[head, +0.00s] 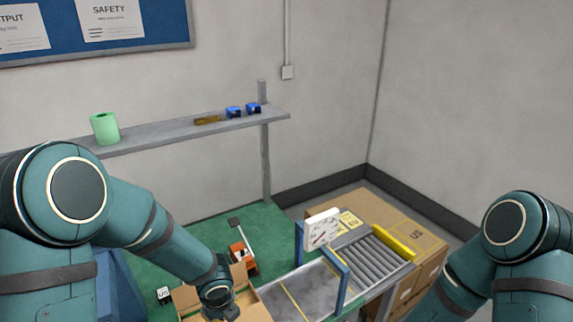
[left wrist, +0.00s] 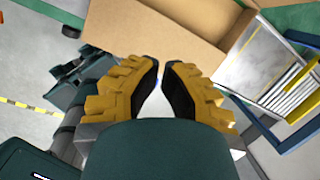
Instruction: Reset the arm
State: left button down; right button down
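My left arm (head: 150,230) reaches in from the left in the head view, with its wrist low in front of an open cardboard box (head: 254,307). Its fingers cannot be made out there. In the left wrist view my left gripper (left wrist: 162,68) has yellow fingers with black pads. The pads stand apart, closest at the tips, with pale floor and nothing held between them. The cardboard box (left wrist: 165,30) lies beyond the fingertips. My right arm (head: 515,240) is bent at the lower right of the head view, and its gripper is out of view.
A roller conveyor (head: 366,262) with a blue frame (head: 342,280) and a white dial (head: 322,229) stands right of the box. An orange device (head: 241,258) sits on the green bench top (head: 205,236).

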pick_arm(q)
jog(key=s+d+f+n+g+h, duration=0.1)
jog(key=s+d+f+n+h, duration=0.2)
jog(key=s+f+n, duration=0.9)
jog(key=s+d+f+n+g+h, duration=0.1)
jog(key=s+d+f+n+h, duration=0.3)
jog(key=n, duration=1.3)
jog(key=w+f+m+t+y+b, duration=0.2)
jog(key=w+f+b, duration=0.3)
jog(key=b, duration=0.6)
jog(key=shift+w+d+f, duration=0.15)
jog(key=shift+d+f, duration=0.3)
jog(key=shift+f, duration=0.2)
